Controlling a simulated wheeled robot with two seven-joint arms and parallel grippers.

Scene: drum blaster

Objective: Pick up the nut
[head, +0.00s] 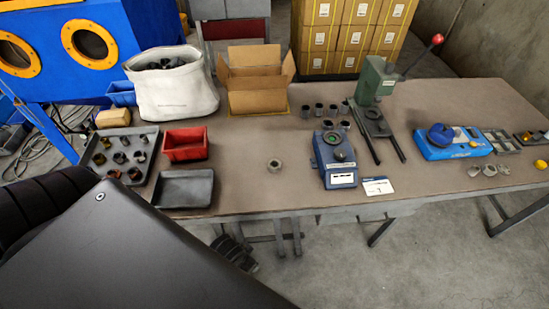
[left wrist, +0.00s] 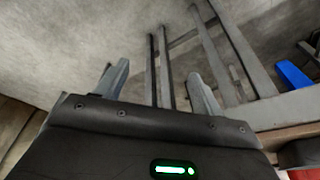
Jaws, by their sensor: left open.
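A small grey-green metal nut (head: 273,165) sits alone on the brown tabletop (head: 250,190), near the middle, in the head view. My left gripper (left wrist: 158,82) is open and empty in the left wrist view, its two fingers wide apart. It faces the concrete floor and grey metal legs, and the nut is not in that view. In the head view my dark arm covers the lower left, and I cannot make out the left fingers there. My right gripper is in neither view.
Left of the nut are a red bin (head: 185,156), a black tray (head: 163,200) and a grey tray (head: 150,130) of several metal parts. A cardboard box (head: 255,100) stands behind. A blue device (head: 340,178) and a green press (head: 370,80) stand to the right.

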